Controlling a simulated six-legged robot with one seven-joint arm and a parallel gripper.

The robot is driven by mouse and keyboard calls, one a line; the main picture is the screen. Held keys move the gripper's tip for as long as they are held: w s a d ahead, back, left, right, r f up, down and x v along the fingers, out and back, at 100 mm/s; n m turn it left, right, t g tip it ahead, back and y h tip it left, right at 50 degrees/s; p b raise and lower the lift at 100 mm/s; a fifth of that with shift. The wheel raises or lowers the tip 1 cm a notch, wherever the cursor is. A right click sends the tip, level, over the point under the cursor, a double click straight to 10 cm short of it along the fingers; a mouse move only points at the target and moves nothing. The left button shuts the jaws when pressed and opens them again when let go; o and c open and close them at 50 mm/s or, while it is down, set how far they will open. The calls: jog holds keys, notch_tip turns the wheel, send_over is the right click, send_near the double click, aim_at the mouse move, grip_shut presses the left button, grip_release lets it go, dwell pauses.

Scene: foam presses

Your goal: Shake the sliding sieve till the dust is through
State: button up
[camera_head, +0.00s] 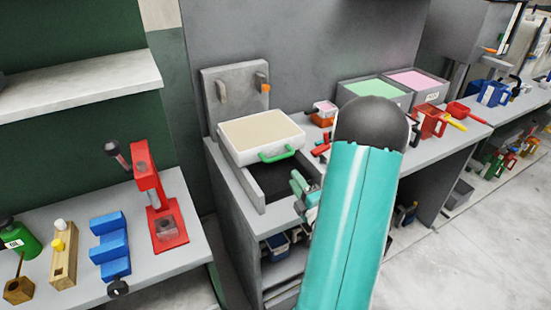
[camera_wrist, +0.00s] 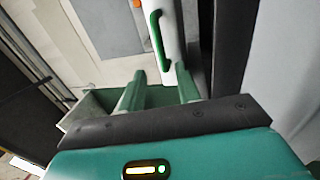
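The sliding sieve (camera_head: 261,133) is a white frame with a beige flat top and a green handle (camera_head: 278,155) on its front side. It sits over a dark-bottomed tray (camera_head: 254,196) on the grey bench. My gripper (camera_head: 299,187) is just in front of the handle, partly hidden by my arm in the head view. In the wrist view, my gripper (camera_wrist: 161,72) has its two green fingers spread with nothing visible held between them. The green handle (camera_wrist: 160,40) and the white frame side lie just beyond the fingertips. Any dust is not distinguishable.
A grey bracket (camera_head: 235,90) with an orange knob stands behind the sieve. A separate left bench holds a red press (camera_head: 158,200) and a blue block (camera_head: 110,246).

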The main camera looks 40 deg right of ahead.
aim_at(280, 157)
jog(key=x, duration=1.1)
jog(key=shift+d, duration=0.1)
grip_shut()
